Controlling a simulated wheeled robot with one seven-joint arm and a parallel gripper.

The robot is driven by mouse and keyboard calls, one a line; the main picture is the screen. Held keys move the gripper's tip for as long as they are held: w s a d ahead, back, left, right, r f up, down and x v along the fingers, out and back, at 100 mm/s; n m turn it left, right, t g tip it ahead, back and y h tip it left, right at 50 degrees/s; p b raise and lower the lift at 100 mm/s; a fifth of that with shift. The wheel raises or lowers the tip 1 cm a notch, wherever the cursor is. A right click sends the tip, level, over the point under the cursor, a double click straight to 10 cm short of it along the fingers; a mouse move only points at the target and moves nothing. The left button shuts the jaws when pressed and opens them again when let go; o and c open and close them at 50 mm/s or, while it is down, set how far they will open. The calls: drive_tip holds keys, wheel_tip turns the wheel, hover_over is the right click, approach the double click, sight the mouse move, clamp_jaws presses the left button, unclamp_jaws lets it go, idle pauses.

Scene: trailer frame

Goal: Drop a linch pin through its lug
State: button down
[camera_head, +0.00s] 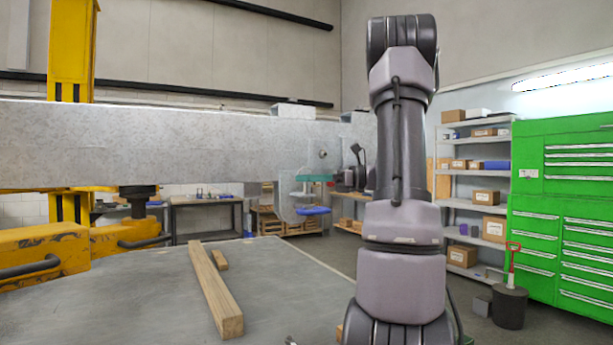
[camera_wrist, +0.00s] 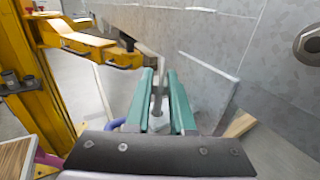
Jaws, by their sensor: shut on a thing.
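My gripper (camera_head: 314,178) is at the end of the galvanized beam (camera_head: 200,140), beside a thin grey plate (camera_head: 289,205) that hangs below it. In the wrist view its teal fingers (camera_wrist: 161,90) are close together around a slim grey metal piece (camera_wrist: 157,98), which looks like the linch pin. The fingers and the plate hide most of the pin in the head view. A grey round part with an opening (camera_wrist: 311,42) shows at the wrist view's right edge; I cannot tell whether it is the lug. I cannot tell whether the pin touches any hole.
A yellow lift (camera_head: 70,245) holds the beam at the left. Shelves (camera_head: 470,200) and a green cabinet (camera_head: 565,220) stand at the right.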

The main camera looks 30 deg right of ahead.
sight(306, 200)
drive_tip(key=shift+f, duration=1.55)
drive_tip(key=c, duration=0.7)
unclamp_jaws()
drive_tip(key=v, duration=1.1)
